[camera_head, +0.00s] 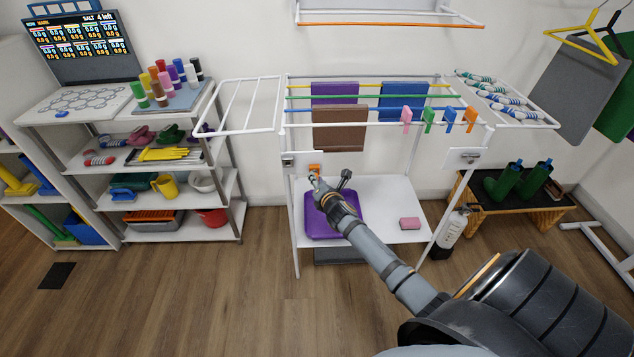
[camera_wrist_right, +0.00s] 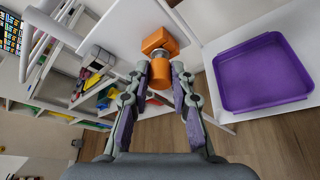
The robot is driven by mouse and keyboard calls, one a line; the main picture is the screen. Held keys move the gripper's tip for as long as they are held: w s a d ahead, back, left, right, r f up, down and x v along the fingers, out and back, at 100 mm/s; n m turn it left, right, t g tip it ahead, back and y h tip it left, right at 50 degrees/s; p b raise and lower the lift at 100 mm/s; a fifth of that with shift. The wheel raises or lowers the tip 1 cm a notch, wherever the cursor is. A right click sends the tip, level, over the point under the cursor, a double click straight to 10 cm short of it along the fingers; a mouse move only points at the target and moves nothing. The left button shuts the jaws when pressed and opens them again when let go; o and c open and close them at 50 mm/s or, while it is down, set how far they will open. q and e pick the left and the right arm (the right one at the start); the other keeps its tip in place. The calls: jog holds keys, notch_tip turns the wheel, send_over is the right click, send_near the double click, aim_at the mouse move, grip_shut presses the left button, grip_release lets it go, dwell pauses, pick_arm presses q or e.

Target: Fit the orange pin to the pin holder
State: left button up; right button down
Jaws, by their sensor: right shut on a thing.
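My right gripper (camera_head: 317,180) reaches to the left front of the white rack. In the wrist view its fingers (camera_wrist_right: 160,78) are shut on the orange pin (camera_wrist_right: 160,74), an orange cylinder. A grey band lies between this cylinder and an orange block (camera_wrist_right: 158,40) just beyond it, in front of a white plate. Whether the block is part of the pin or of a holder, I cannot tell. In the head view the orange (camera_head: 314,168) shows at the plate's lower right. A grey metal fitting (camera_head: 288,161) sits on the plate, left of the gripper. My left gripper is out of view.
A second white plate (camera_head: 466,157) is on the right post. Loaded shelves (camera_head: 195,232) stand left.

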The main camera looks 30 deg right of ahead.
jog(key=c, duration=1.1)
grip_release()
jog(key=v, duration=1.2)
jog(key=s+d+f+m+g, duration=0.1)
jog(key=s+f+m+g, duration=0.35)
jog(key=f, duration=1.05)
jog(key=s+d+f+m+g, duration=0.2)
jog(key=s+f+m, duration=0.55)
jog(key=f, duration=0.75)
jog(key=s+a+f+m+g+y, duration=0.1)
jog(key=s+a+f+m+g, duration=0.1)
jog(key=s+f, duration=0.4)
jog(key=s+a+f+m+g+y, duration=0.1)
jog(key=s+a+f+m, duration=0.4)
jog(key=s, duration=0.8)
jog(key=s+a+f+m+g+y, duration=0.1)
jog(key=s+a+f+m+g, duration=0.2)
jog(key=s+f, duration=0.4)
jog(key=shift+s+a+m, duration=0.25)
jog(key=shift+s+m, duration=0.2)
jog(key=shift+s, duration=0.25)
jog(key=shift+s+a+m, duration=0.3)
jog(key=shift+s+m, duration=0.15)
jog(key=shift+s, duration=0.25)
